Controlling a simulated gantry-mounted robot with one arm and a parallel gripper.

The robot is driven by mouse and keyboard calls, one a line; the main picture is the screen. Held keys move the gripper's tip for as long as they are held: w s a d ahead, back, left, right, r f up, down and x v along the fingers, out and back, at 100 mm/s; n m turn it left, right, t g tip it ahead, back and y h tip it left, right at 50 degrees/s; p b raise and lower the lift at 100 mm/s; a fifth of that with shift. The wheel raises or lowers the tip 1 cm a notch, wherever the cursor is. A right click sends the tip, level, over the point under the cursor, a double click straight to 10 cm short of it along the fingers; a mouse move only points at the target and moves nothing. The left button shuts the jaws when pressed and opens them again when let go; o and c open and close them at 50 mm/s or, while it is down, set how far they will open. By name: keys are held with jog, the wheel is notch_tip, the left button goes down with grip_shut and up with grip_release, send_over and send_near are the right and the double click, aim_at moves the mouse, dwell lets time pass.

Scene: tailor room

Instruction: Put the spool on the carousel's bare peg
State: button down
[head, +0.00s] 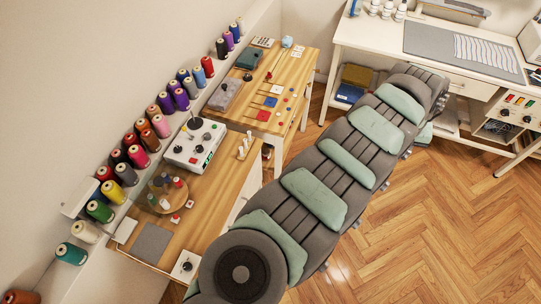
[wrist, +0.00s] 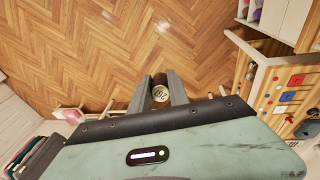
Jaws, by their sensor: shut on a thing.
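In the wrist view my gripper (wrist: 160,98) is shut on the spool (wrist: 160,92), a small dark cylinder with a tan, marked end face. The spool is held between the two grey fingers, above the open floor. In the head view my arm hides the gripper and the spool. The carousel (head: 177,204), a round wooden disc with small coloured spools around it, stands on the near wooden table at the left in the head view. My gripper is well away from it. I cannot make out which peg is bare at this size.
On the near table (head: 200,225) are a white control box (head: 195,142), a row of pale upright pegs (head: 244,146), a grey mat (head: 150,243) and a white knob box (head: 186,266). Large thread cones line the wall ledge. A white desk (head: 375,36) stands at the back. Wooden floor lies clear at right.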

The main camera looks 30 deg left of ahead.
jog(key=s+a+f+m+g+b, duration=0.1)
jog(key=s+a+f+m+b, duration=0.25)
jog(key=s+a+f, duration=0.55)
jog(key=s+a+f+m+g+y, duration=0.1)
jog(key=s+a+f+m, duration=0.15)
jog(key=a, duration=0.85)
jog(key=s+a+f+m, duration=0.1)
jog(key=a+m, duration=0.2)
jog(key=a, duration=0.8)
jog(key=s+a+f+m+g+y, duration=0.1)
jog(key=s+a+f+m, duration=0.1)
jog(key=a, duration=0.9)
jog(key=s+a+f+m+b, duration=0.1)
jog(key=s+a+f+m, duration=0.3)
jog(key=s+a, duration=0.6)
jog(key=s+a+f+m, duration=0.3)
jog(key=s+a, duration=0.6)
jog(key=a, duration=0.3)
jog(key=shift+t+y, duration=0.3)
jog(key=shift+t, duration=0.1)
jog(key=shift+w+f+b, duration=0.1)
jog(key=shift+f+b, duration=1.9)
jog(key=shift+f, duration=0.5)
jog(key=shift+a, duration=0.15)
